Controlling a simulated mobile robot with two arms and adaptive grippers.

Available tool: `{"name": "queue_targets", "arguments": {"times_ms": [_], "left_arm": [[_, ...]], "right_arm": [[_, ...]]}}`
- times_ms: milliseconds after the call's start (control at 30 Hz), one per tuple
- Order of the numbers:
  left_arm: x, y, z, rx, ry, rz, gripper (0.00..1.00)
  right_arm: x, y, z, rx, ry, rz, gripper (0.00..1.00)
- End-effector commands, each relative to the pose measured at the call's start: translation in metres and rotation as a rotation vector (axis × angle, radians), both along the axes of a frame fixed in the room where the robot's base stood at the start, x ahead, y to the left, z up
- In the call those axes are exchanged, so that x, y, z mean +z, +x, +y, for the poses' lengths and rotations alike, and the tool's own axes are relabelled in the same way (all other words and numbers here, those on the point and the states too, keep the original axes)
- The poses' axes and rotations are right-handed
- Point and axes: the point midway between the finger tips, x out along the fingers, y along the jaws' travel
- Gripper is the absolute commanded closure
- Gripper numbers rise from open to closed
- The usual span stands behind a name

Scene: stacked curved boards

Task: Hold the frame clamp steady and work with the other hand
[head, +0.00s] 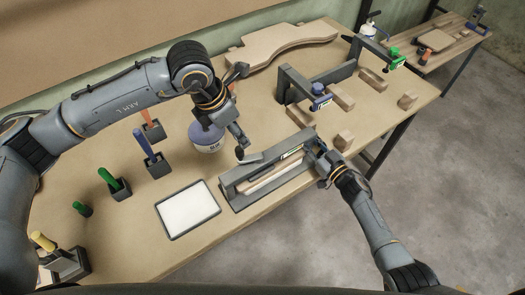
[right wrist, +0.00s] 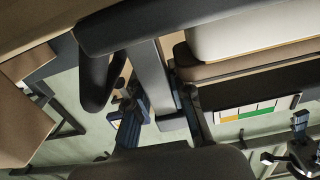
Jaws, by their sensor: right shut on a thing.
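The frame clamp (head: 237,199) is a grey metal frame lying near the table's front edge, with pale and brown curved boards (head: 275,178) inside it. My right gripper (head: 322,160) is at its right end, shut on a grey metal part of the frame. In the right wrist view a grey bar (right wrist: 153,85) stands between the dark fingers, and the layered boards (right wrist: 250,45) show at upper right. My left gripper (head: 240,145) hangs above the clamp's far left corner, beside a blue-and-white jar (head: 208,143). Its finger opening is unclear, and a small grey piece lies below it.
A white framed panel (head: 188,209) lies left of the clamp. Coloured-handled tools stand in dark holders (head: 158,166) at left. Behind are another clamp with a blue handle (head: 318,89), wooden blocks (head: 343,140) and a curved board (head: 285,45).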

Motion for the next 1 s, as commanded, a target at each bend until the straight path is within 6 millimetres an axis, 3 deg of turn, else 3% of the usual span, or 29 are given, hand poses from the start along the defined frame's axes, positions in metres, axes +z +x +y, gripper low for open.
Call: {"name": "queue_targets", "arguments": {"times_ms": [267, 1000], "left_arm": [[0.003, 0.0, 0.0, 0.0, -0.001, -0.002, 0.55], [0.069, 0.0, 0.0, -0.001, -0.001, -0.001, 0.55]], "right_arm": [[0.003, 0.001, -0.001, -0.001, 0.002, -0.004, 1.0], [0.003, 0.001, -0.001, -0.001, 0.002, -0.005, 1.0]]}}
